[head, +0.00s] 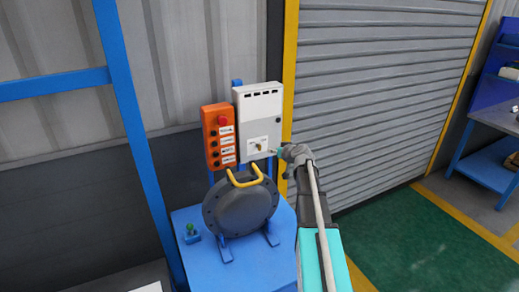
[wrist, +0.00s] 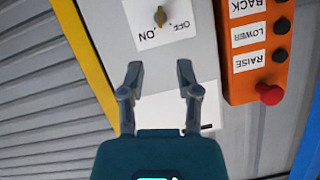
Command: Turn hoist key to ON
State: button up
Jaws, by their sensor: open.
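The hoist key (head: 259,146) is a small brass key on a white label plate, low on the front of a pale grey control box (head: 262,103). In the wrist view the key (wrist: 160,17) is at the top edge, with OFF and ON printed upside down near it. I cannot tell clearly which mark it points to. My gripper (head: 277,152) is just right of the key in the head view. In the wrist view my gripper (wrist: 159,70) has its fingers apart with nothing between them, and the key lies beyond the fingertips, not touched.
An orange button box (head: 219,136) with a red knob stands left of the control box. Below is a dark flanged shell (head: 241,207) with yellow handles (head: 245,178) on a blue stand (head: 194,262). A yellow post and grey shutter (head: 385,85) are right. Green floor is clear.

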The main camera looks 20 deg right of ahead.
aim_at(260, 150)
jog(key=b+x, duration=0.4)
jog(key=x, duration=0.9)
jog(key=shift+b, duration=0.3)
jog(key=shift+r, duration=0.1)
grip_shut()
